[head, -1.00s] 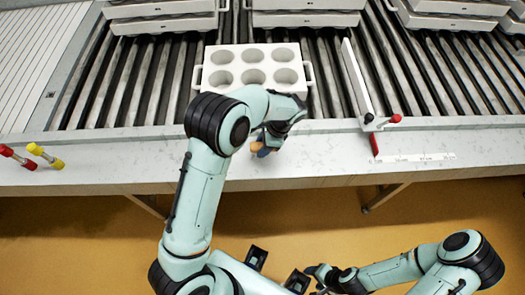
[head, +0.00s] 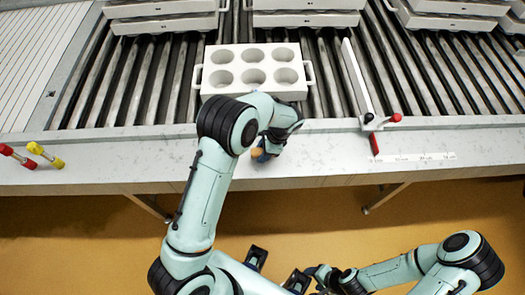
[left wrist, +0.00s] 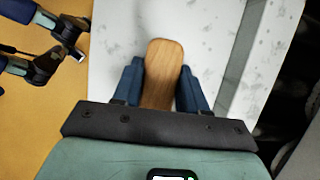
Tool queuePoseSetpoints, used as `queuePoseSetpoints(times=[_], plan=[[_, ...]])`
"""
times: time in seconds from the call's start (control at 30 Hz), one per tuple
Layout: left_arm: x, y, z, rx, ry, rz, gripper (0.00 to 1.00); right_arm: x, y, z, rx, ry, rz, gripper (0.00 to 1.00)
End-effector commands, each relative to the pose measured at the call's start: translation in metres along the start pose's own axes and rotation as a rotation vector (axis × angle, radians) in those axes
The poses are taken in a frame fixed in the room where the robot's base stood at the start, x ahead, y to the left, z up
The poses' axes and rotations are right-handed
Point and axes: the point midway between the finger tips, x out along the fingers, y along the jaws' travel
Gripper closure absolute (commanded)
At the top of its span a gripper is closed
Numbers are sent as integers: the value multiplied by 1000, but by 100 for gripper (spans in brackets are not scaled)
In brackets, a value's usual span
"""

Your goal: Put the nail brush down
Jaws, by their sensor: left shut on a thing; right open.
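The nail brush (left wrist: 162,75) shows its brown wooden back in the left wrist view, between the two blue fingers of my left gripper (left wrist: 160,82). My left gripper (head: 262,148) is shut on it. In the head view only a small end of the nail brush (head: 257,153) shows, over the pale worktop strip (head: 330,155) at the front; the rest is hidden by my gripper and arm. I cannot tell whether the brush touches the worktop. My right gripper (head: 316,272) is open and empty, low in the head view, away from the worktop.
A white mould block (head: 212,88) with round holes stands on the rollers behind my left gripper. A white bar with red handles (head: 357,80) lies to its right. Red and yellow handled tools (head: 45,154) lie at the left. The front strip is clear to either side of my gripper.

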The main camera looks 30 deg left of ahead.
Motion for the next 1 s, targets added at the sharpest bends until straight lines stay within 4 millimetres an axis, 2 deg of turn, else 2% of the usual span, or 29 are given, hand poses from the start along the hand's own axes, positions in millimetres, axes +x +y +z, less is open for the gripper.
queuePoseSetpoints(times=[0.03,0.07,0.1,0.17,0.73,0.87,1.0], plan=[[8,3,-3,2,1,6,82,1,1,0,0,-1,0,40],[8,3,-3,3,1,7,82,1,1,0,0,-1,0,40],[9,3,-3,3,0,8,51,1,0,0,0,-1,0,40],[10,4,-3,3,0,10,32,1,1,0,0,-1,0,40],[7,6,-3,2,3,15,32,1,0,0,0,-1,0,40],[-9,6,-2,5,4,11,32,-1,0,0,0,0,0,40],[-41,0,-3,2,5,7,32,-2,-1,-1,0,1,0,40]])
